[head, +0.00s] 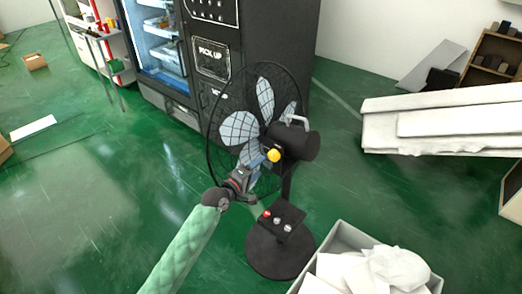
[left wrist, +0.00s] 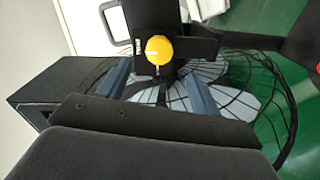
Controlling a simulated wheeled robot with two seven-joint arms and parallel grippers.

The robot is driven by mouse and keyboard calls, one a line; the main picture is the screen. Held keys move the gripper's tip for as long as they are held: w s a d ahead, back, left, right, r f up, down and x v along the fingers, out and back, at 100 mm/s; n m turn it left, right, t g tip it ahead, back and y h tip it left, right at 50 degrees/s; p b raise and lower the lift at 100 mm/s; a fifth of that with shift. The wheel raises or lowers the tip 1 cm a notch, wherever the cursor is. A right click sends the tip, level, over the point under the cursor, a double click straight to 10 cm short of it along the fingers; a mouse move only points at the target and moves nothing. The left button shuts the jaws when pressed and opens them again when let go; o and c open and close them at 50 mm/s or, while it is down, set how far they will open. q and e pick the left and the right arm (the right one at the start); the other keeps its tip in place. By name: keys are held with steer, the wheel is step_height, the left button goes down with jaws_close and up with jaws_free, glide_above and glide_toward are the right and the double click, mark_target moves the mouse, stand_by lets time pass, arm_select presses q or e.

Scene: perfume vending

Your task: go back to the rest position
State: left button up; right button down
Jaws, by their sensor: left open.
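My left arm, in a green sleeve, reaches up from the bottom of the head view. My left gripper (head: 262,164) is in front of the black standing fan (head: 295,140), close to the yellow knob (head: 273,155) on the back of its motor. In the left wrist view the two blue-grey fingers (left wrist: 158,88) are apart with nothing held between them. The yellow knob (left wrist: 159,50) shows just beyond the fingers; I cannot tell whether they touch it. My right gripper is in neither view.
A black vending machine (head: 270,40) stands behind the fan. A grey bin (head: 345,237) with crumpled white material is at the lower right. White slabs (head: 450,120) lie at the right. A shelf (head: 95,30) stands at the upper left. The green floor at the left is mostly clear.

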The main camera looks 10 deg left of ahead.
arm_select(q)
steer(key=s+f+m+g+y, duration=0.4)
steer(key=s+f+m+g, duration=0.3)
steer(key=s+f, duration=1.3)
steer(key=s+a+f+m+g+y, duration=0.1)
steer(key=s+a+f+g, duration=0.1)
steer(key=s, duration=0.5)
steer(key=s+a+f+m+g+y, duration=0.1)
steer(key=s+a+f+g+y, duration=0.1)
steer(key=s, duration=0.6)
steer(key=s+a+f+m+g+y, duration=0.1)
steer(key=s+a+f+m+g, duration=0.1)
steer(key=s, duration=0.5)
step_height(320, 180, down, 3)
steer(key=shift+s+a+r+y, duration=0.15)
steer(key=shift+s+a+y, duration=0.15)
steer(key=shift+a, duration=0.15)
